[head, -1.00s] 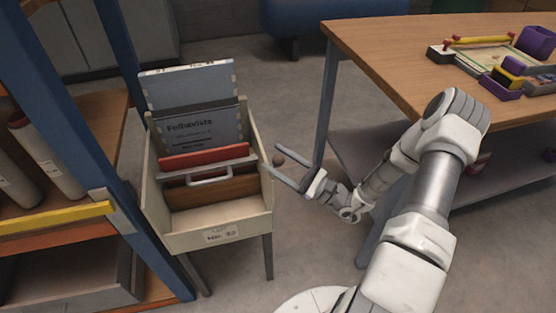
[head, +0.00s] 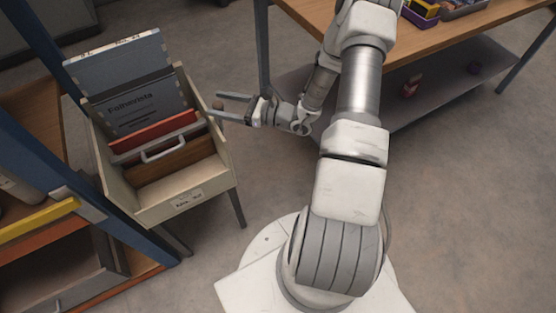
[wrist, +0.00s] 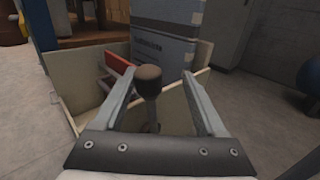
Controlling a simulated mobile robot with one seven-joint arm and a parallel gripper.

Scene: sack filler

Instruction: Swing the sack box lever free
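The sack box (head: 160,208) is a cream, open-topped box on legs, holding upright folders, a red divider (head: 153,138) and a metal handle (head: 163,150). Its lever has a dark brown round knob (head: 217,105) at the box's right side, and the knob and stem also show in the wrist view (wrist: 149,80). My gripper (head: 213,103) is open, its two fingers pointing left at the box. In the wrist view the knob stands between the spread fingers (wrist: 157,78), with space visible on both sides. The lever's base is hidden by the gripper.
A blue-framed shelf (head: 62,175) with a yellow bar (head: 38,219) stands close on the box's left. A wooden workbench (head: 440,42) with a lower grey shelf (head: 440,85) is behind my arm. Floor is open at the lower right.

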